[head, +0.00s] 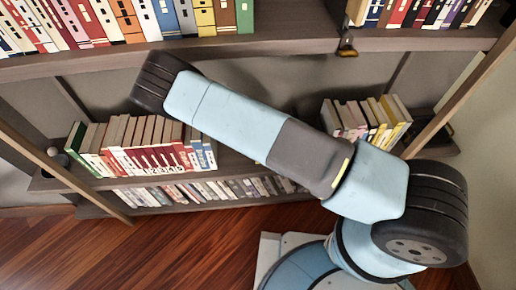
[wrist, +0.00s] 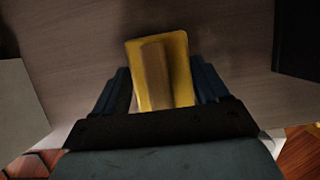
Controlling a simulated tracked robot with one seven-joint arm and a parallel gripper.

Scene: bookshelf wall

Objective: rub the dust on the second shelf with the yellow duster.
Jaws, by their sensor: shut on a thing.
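The yellow duster (wrist: 182,62) is in the middle of the wrist view, with a brown block along its centre. My gripper (wrist: 160,88) is shut on it, with a dark finger on each side. The duster is over a grey-brown board (wrist: 80,45); I cannot tell whether it touches it. In the head view my arm crosses in front of the shelves and hides the gripper and duster. A shelf board (head: 237,168) with a gap between two groups of books shows behind the arm. I cannot make out any dust.
Books stand on this board at left (head: 150,145) and right (head: 365,120). More books line the board above (head: 110,20) and the lowest level (head: 200,190). A dark upright block (wrist: 298,40) and a pale one (wrist: 20,105) flank the duster in the wrist view.

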